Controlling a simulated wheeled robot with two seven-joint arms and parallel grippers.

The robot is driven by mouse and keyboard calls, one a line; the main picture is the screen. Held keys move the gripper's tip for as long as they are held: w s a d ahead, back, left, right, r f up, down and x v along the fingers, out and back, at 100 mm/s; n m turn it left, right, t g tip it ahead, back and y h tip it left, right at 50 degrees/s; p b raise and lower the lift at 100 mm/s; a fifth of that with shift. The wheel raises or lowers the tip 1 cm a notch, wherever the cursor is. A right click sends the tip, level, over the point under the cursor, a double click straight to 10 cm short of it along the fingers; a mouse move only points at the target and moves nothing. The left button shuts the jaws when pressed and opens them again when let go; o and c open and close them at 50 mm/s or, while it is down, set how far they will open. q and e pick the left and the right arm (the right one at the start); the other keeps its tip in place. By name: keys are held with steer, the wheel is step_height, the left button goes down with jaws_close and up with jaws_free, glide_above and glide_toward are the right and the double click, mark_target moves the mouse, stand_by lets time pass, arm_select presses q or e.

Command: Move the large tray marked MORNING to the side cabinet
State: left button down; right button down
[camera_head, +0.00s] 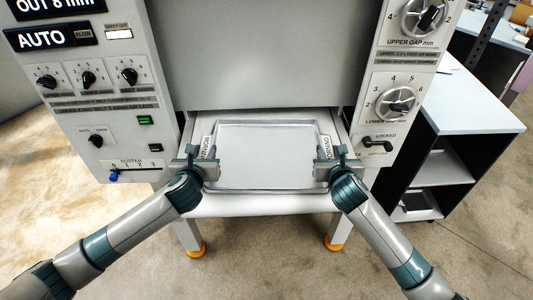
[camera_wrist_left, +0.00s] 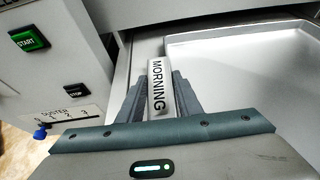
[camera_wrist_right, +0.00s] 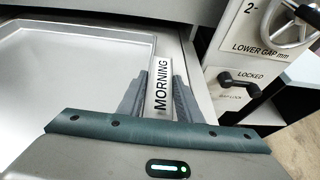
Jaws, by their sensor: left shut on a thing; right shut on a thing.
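The large grey tray (camera_head: 265,183) lies on the machine's outfeed table (camera_head: 270,205), with a white MORNING label at each side. My left gripper (camera_head: 200,165) is shut on the tray's left labelled handle (camera_wrist_left: 158,88). My right gripper (camera_head: 330,165) is shut on its right labelled handle (camera_wrist_right: 161,88). The tray looks level and empty; I cannot tell whether it is lifted off the table.
Control panels flank the tray: AUTO display, knobs and START button (camera_head: 144,120) at left, gap dials (camera_head: 396,100) and a LOCKED lever (camera_head: 377,143) at right. The right panel stands between tray and cabinet. Floor (camera_head: 270,260) in front looks clear.

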arm_select(q)
steer(key=shift+r, duration=0.15)
arm_select(e)
steer(key=shift+r, duration=0.2)
